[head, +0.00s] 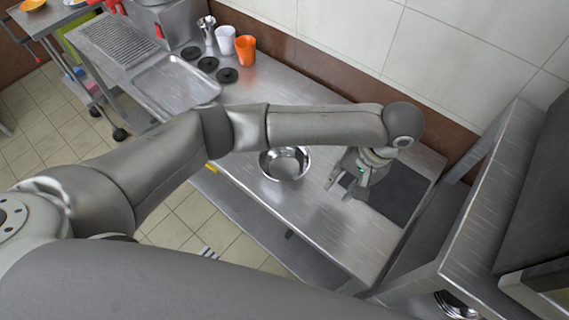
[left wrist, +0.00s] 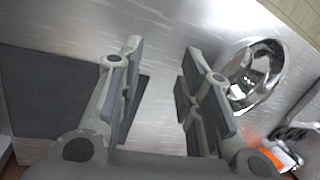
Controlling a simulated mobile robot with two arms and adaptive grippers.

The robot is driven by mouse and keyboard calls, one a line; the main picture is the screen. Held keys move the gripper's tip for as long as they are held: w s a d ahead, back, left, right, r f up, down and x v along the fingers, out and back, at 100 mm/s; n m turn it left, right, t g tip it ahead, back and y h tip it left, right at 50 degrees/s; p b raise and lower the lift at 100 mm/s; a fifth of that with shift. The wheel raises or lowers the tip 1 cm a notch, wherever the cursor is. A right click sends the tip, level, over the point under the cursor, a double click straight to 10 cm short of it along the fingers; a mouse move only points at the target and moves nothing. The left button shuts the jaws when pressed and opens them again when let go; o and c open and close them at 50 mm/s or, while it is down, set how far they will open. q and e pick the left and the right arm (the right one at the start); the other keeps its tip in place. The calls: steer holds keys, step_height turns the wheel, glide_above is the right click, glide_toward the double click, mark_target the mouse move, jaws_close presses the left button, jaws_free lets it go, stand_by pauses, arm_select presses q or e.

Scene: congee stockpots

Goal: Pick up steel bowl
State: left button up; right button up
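The steel bowl (head: 285,164) is round and shiny and stands upright on the steel counter. My left arm passes just above it in the head view and hides a part of its far rim. The bowl also shows in the left wrist view (left wrist: 252,75), to the right of the fingers. My left gripper (head: 338,190) is open and empty above the counter, to the right of the bowl and apart from it. In the left wrist view its two fingers (left wrist: 160,85) are spread wide with bare counter between them. My right gripper is in neither view.
A dark flat mat (head: 400,192) lies right of the bowl. Orange (head: 245,50) and white (head: 225,40) cups, black discs (head: 207,64) and a steel tray (head: 180,85) are at the counter's far left. A steel shelf unit (head: 470,200) stands at the right.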

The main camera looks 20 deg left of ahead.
arm_select(q)
steer(key=w+a+r+n+y, duration=0.2)
steer(key=w+a+r+y, duration=0.1)
steer(key=w+a+r, duration=0.15)
steer(key=b, duration=0.1)
glide_toward(297, 171)
steer(key=shift+x, duration=1)
steer(key=x, duration=0.4)
steer(key=shift+a+f+p, duration=0.1)
steer(key=shift+p, duration=0.3)
jaws_close()
